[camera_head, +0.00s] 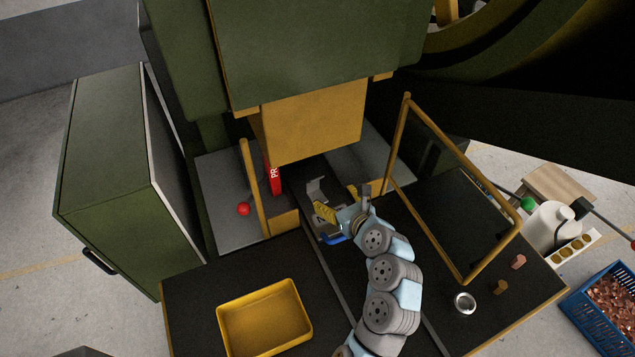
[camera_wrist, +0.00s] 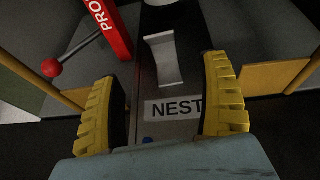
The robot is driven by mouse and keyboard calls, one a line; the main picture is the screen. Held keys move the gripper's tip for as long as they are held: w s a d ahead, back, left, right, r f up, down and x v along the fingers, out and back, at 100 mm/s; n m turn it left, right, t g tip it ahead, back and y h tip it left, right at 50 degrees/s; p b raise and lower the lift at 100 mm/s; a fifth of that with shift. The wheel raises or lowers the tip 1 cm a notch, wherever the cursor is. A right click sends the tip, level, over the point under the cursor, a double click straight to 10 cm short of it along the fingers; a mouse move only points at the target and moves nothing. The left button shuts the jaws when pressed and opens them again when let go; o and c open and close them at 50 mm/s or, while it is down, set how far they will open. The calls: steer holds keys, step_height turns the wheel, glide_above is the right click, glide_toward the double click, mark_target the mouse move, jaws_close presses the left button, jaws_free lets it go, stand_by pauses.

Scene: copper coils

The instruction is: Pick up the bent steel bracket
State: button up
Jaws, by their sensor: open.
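The bent steel bracket (camera_head: 315,189) is a small grey angled piece on the dark press bed, under the yellow ram. In the wrist view the bracket (camera_wrist: 163,61) stands between and beyond my fingertips, just behind a white label reading "NEST". My gripper (camera_head: 327,213) has yellow ribbed fingers and reaches in from the front. In the wrist view my gripper (camera_wrist: 165,95) is open and empty, with the bracket apart from both fingers. Part of the bracket's surroundings is hidden by the gripper in the head view.
A red post (camera_head: 274,180) and a red-knobbed lever (camera_head: 243,209) stand left of the bracket. Yellow-framed guards flank the bed, the right guard (camera_head: 462,279) swung out. A yellow tray (camera_head: 264,318) sits front left. A metal ring (camera_head: 465,303) lies front right.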

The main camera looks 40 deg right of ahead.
mark_target(315, 180)
steer(key=shift+d, duration=0.15)
steer(key=shift+p+x, duration=0.65)
steer(key=shift+x, duration=5.25)
steer(key=shift+r, duration=0.1)
steer(key=c, duration=1.4)
